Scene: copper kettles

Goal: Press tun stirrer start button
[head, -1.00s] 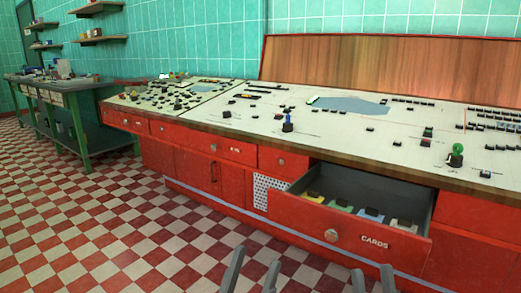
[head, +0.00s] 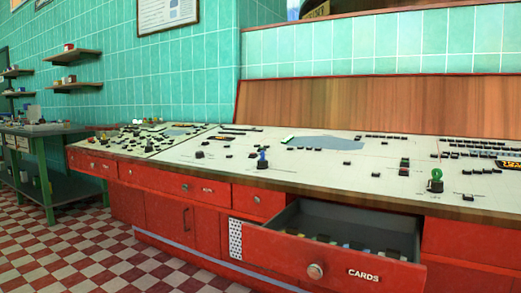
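A long red control console (head: 285,172) with a cream top runs across the view and carries many small black switches and buttons. A blue-topped lever (head: 262,158) stands near the middle. The labels on the top are too small to read, so I cannot tell which control is the tun stirrer start button. Neither of my grippers shows in the head view.
A drawer marked CARDS (head: 340,268) stands open and juts out from the console front, with several coloured items inside. A wooden backboard (head: 360,103) rises behind the console. A green workbench (head: 50,158) stands at the far left. The checkered floor (head: 90,262) at left is clear.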

